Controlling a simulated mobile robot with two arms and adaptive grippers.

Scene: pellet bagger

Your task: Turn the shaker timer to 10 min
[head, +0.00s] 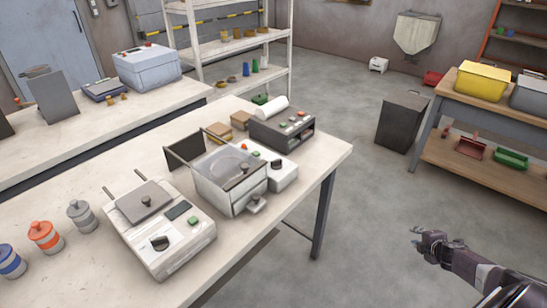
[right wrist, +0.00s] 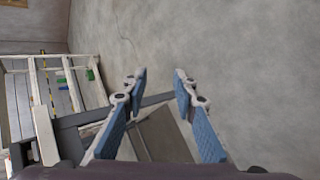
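Two devices with a dark knob stand on the near bench; I cannot tell for sure which is the shaker. The nearer is a pale flat box (head: 172,262) with a lidded top plate, a dark knob (head: 159,243), a small dark display and a green button. The other is a pale unit (head: 286,180) with an orange button and a dark knob (head: 276,164), partly hidden behind a clear-walled box. Knob settings are too small to read. My right gripper (head: 416,236) is over the floor, right of the bench and far from both. The right wrist view shows it open and empty (right wrist: 159,82). My left gripper is out of view.
A dark bin (head: 403,122) and a wooden table (head: 490,165) are beyond. Floor between is clear.

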